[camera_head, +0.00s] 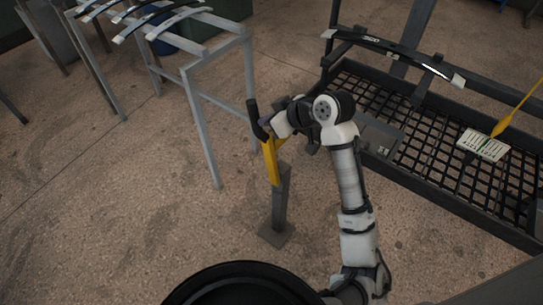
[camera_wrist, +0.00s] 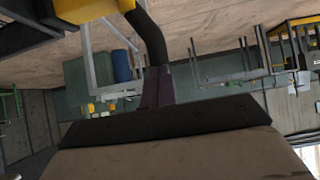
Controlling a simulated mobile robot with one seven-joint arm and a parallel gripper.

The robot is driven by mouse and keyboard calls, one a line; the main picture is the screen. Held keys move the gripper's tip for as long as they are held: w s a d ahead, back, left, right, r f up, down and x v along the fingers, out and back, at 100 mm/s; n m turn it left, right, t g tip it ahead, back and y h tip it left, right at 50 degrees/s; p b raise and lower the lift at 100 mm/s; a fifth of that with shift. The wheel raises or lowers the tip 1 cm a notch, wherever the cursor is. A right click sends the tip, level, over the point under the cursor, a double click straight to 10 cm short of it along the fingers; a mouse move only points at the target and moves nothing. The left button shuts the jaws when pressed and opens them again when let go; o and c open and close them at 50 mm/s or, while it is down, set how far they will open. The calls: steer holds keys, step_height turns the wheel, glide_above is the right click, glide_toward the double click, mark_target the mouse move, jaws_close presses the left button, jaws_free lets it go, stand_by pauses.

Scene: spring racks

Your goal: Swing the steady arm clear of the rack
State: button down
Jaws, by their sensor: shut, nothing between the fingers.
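A yellow arm (camera_head: 270,160) sits on a grey post with a square foot (camera_head: 277,232), and a black upright grip (camera_head: 253,117) stands at its upper end. I take this for the steady arm. My gripper (camera_head: 266,122) is beside the black grip, at its right. In the wrist view my shut fingers (camera_wrist: 157,78) end at or very near the curved black grip (camera_wrist: 150,35), with the yellow part (camera_wrist: 62,10) at upper left. I cannot tell whether they touch. Nothing shows between the fingers.
A grey rack (camera_head: 205,135) with several curved leaf springs (camera_head: 150,22) stands at upper left, close to the post. A black mesh rack (camera_head: 425,140) at right carries one leaf spring (camera_head: 390,52). A yellow pointer (camera_head: 508,120) meets a white marked card (camera_head: 483,145). Floor at lower left is clear.

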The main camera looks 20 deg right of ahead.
steer(key=shift+w+a+p, duration=1.8)
steer(key=shift+w+a, duration=4.4)
steer(key=shift+w, duration=1.8)
steer(key=s+d, duration=0.3)
steer(key=s, duration=0.1)
steer(key=shift+s+d, duration=0.35)
steer(key=shift+s, duration=0.05)
